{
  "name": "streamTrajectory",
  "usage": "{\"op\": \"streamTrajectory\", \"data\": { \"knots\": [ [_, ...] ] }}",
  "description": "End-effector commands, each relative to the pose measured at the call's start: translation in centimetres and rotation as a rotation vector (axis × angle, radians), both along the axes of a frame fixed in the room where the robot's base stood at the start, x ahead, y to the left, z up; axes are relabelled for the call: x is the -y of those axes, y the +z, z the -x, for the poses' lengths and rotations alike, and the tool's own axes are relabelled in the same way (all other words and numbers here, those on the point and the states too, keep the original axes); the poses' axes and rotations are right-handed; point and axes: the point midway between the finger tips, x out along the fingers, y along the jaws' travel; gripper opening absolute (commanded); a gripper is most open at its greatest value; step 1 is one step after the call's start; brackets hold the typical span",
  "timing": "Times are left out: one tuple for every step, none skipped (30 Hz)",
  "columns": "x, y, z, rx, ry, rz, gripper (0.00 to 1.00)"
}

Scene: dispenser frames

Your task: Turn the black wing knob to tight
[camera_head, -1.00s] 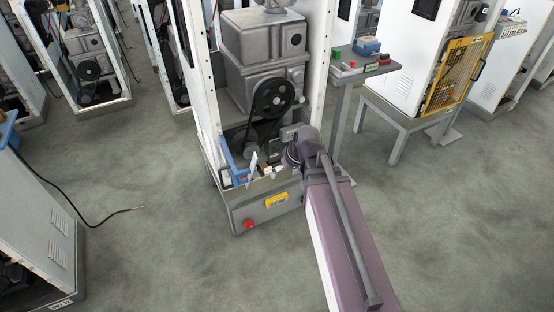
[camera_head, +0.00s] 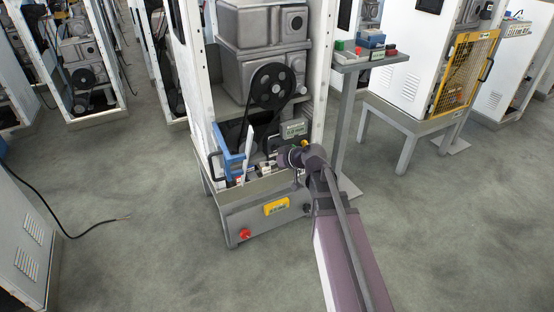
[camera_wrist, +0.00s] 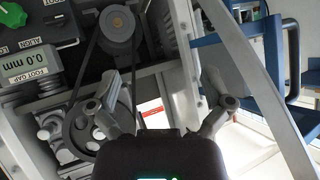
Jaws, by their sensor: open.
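I cannot make out a black wing knob for certain. A small dark knob (camera_head: 307,208) sits at the right of the machine's front panel, too small to show its shape. My gripper (camera_wrist: 166,105) is open and empty in the wrist view, its two grey fingers spread apart. In the head view my gripper (camera_head: 285,158) is inside the machine's lower front opening, partly hidden by its own wrist. In the wrist view a green knob (camera_wrist: 12,17) sits on a dark housing at top left, beside labels seen upside down. An upside-down gap display (camera_wrist: 28,64) reads 0.0 mm.
A belt pulley (camera_head: 272,87) and belt are above my gripper. A blue bracket (camera_head: 225,150) stands to the left; a blue frame (camera_wrist: 292,60) shows right in the wrist view. The front panel has a red button (camera_head: 245,233). A side table (camera_head: 372,60) stands right.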

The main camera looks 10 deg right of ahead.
Motion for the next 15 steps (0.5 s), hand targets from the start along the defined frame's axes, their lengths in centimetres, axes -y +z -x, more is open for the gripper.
{"op": "streamTrajectory", "data": {
  "knots": [
    [0.2, -1.7, -0.8, 0.028, -0.004, -0.01, 1.0],
    [0.3, -2.0, -1.1, 0.048, -0.006, -0.015, 1.0],
    [0.4, -2.4, -1.6, 0.072, -0.01, -0.021, 1.0],
    [0.5, -2.7, -2.0, 0.091, -0.014, -0.027, 1.0],
    [0.6, -3.0, -2.3, 0.109, -0.017, -0.031, 1.0],
    [0.8, -3.4, -2.8, 0.133, -0.023, -0.037, 1.0],
    [1.0, -3.7, -3.1, 0.152, -0.028, -0.042, 1.0],
    [1.1, -4.1, -3.5, 0.169, -0.032, -0.044, 1.0],
    [1.3, -4.5, -3.9, 0.193, -0.041, -0.05, 1.0],
    [1.5, -4.8, -4.3, 0.21, -0.046, -0.053, 1.0],
    [1.7, -5.1, -4.6, 0.227, -0.052, -0.057, 1.0],
    [1.9, -5.6, -5.1, 0.249, -0.06, -0.061, 1.0],
    [2.1, -5.9, -5.4, 0.267, -0.067, -0.064, 1.0],
    [2.3, -6.2, -5.7, 0.283, -0.075, -0.066, 1.0],
    [2.6, -6.6, -6.1, 0.304, -0.084, -0.07, 1.0]
  ]
}}
